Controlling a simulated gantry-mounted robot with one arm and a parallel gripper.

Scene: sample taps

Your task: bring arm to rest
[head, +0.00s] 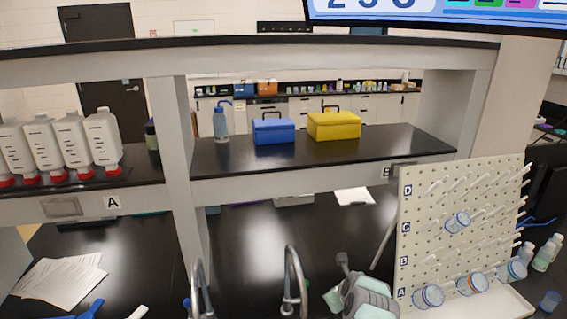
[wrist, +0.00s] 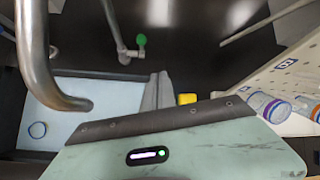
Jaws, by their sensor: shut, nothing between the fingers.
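My gripper (wrist: 158,90) shows in the wrist view with its grey fingers together and nothing between them, over the edge of a pale sink basin (wrist: 95,90). In the head view, part of my grey-green arm end (head: 365,298) is low at the right of centre, beside the pegboard. A curved metal tap (head: 294,280) stands to its left, with another tap (head: 199,285) further left. In the wrist view a thick metal spout (wrist: 35,60) fills the left side, and a smaller fitting with a green knob (wrist: 141,40) is beyond the fingers.
A pegboard (head: 410,210) holding several clear cups stands close at the right. A shelf (head: 340,160) carries a blue box (head: 273,131), a yellow box (head: 334,125) and a bottle (head: 221,124). Papers (head: 60,280) lie at the left. The dark counter behind the taps is mostly clear.

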